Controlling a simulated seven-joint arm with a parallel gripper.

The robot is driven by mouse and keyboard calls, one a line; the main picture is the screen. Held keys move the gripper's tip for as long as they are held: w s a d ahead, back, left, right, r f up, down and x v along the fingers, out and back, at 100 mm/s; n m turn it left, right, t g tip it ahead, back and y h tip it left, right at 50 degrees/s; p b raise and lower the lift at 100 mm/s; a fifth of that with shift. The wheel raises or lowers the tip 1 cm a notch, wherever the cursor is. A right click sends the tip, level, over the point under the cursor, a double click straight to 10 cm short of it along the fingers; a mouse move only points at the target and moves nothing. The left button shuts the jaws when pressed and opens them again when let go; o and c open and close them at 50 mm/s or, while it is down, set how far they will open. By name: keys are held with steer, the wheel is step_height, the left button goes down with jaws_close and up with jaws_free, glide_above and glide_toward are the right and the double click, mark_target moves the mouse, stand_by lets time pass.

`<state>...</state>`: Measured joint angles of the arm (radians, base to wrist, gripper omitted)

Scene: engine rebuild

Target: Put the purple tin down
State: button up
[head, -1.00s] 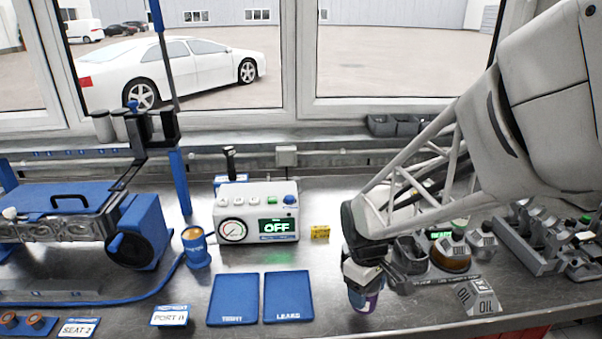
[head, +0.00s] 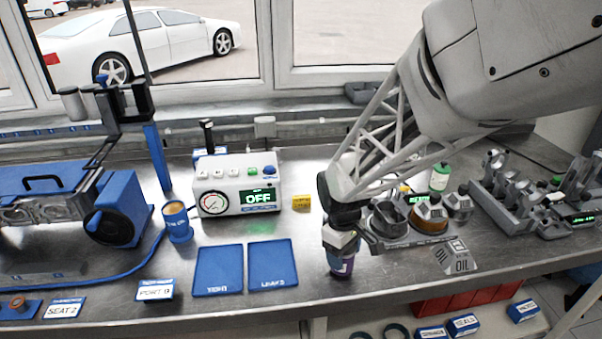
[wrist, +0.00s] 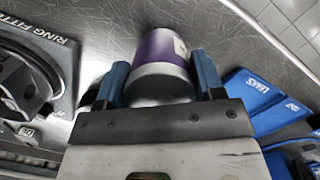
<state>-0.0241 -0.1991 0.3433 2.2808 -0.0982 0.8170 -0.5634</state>
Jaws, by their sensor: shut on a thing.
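The purple tin (head: 341,268) is at the front of the steel workbench, right of the two blue mats. My gripper (head: 341,246) comes down on it from above and is shut on it. In the wrist view the tin (wrist: 161,50) shows a purple side and a grey end, between the two blue fingers of my gripper (wrist: 160,82). The steel bench top (head: 290,310) lies below the tin. I cannot tell whether the tin's base touches it.
The blue mats, TIGHT (head: 218,270) and LEAKS (head: 272,265), lie to the left. A tester reading OFF (head: 237,184) and a small yellow block (head: 301,202) stand behind. The bench's front edge is close.

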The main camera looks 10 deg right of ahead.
steer(key=shift+f, duration=0.55)
steer(key=shift+f, duration=0.15)
steer(key=o, duration=1.1)
steer(key=r, duration=0.8)
steer(key=w+a+r, duration=0.1)
steer(key=r, duration=0.3)
steer(key=shift+w+r, duration=0.1)
steer(key=shift+r, duration=0.05)
